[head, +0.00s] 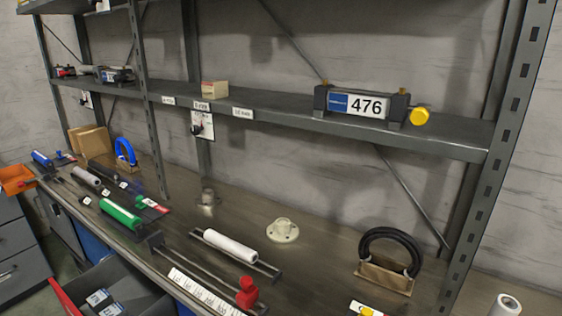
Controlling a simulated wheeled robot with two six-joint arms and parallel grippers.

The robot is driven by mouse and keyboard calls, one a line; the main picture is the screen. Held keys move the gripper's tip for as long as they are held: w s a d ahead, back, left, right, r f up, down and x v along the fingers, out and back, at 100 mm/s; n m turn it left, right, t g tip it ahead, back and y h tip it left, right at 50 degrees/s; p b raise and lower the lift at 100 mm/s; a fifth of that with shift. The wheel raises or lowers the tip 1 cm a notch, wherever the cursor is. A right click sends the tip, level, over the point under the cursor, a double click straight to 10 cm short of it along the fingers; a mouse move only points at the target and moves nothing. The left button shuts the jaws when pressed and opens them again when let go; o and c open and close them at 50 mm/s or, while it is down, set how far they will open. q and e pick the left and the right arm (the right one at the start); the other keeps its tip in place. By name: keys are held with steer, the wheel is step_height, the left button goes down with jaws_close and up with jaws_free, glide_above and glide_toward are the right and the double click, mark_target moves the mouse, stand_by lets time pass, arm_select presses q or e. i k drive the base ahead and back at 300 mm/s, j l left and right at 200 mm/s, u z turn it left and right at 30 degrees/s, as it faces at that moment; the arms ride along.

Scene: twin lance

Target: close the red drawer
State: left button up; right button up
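A dark drawer with a red front edge (62,298) stands pulled out below the workbench at the bottom left of the head view. I take it to be the red drawer. Its lower part is cut off by the picture's bottom edge. Small dark boxes with pale labels (98,298) lie inside it. Neither of my grippers shows in the head view.
The workbench (320,262) holds a green roller (120,213), a white roller (230,245), a red part (247,293) and a black hose loop (388,250). Grey drawers (18,272) and an orange bin (17,180) stand at the far left. A shelf (280,121) runs above.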

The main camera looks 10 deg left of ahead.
mark_target(139, 296)
steer(key=u, duration=1.75)
steer(key=k+j, duration=0.05)
